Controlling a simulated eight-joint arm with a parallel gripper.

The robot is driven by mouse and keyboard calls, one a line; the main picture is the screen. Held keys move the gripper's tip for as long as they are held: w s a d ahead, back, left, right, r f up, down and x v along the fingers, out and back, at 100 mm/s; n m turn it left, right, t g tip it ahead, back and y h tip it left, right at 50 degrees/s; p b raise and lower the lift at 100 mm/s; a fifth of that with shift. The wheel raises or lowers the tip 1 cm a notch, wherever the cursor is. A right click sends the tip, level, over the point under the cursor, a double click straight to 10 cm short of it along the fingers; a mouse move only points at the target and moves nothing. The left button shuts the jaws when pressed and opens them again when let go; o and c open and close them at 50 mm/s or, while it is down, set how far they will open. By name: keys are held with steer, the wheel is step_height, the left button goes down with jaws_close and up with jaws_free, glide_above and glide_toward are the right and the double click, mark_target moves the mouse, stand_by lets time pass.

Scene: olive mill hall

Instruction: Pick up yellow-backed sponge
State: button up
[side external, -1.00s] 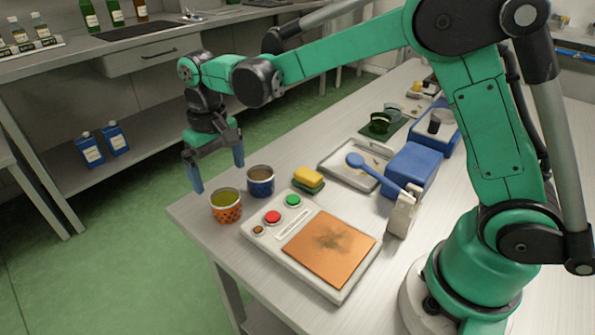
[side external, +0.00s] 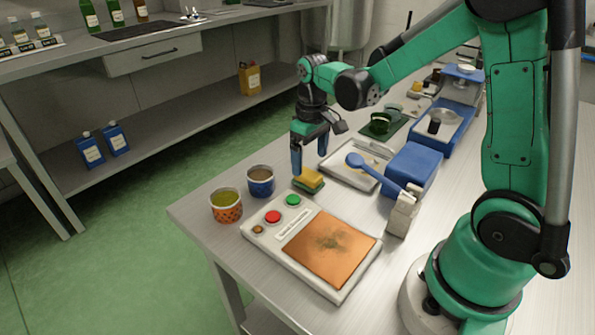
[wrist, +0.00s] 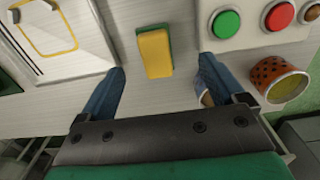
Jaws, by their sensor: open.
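The yellow-backed sponge (side external: 309,179) lies on the table, yellow side up over a green layer, beside the green button of the white panel. It also shows in the wrist view (wrist: 154,54), ahead of my gripper and centred between the two blue fingers. My gripper (side external: 309,155) points down above the table, just behind the sponge in the side view. It is open and empty, with its fingers apart on either side of the sponge's line in the wrist view (wrist: 157,92). No finger appears to touch the sponge.
A blue patterned cup (side external: 260,182) and an orange patterned cup (side external: 226,207) stand left of the sponge. The button panel (side external: 300,214) lies in front. A tray (side external: 335,170), a blue spoon (side external: 360,163) and a blue box (side external: 415,166) are to the right.

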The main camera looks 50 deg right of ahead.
mark_target(313, 176)
steer(key=shift+s+d+f, duration=0.3)
steer(key=shift+f, duration=2.55)
jaws_close()
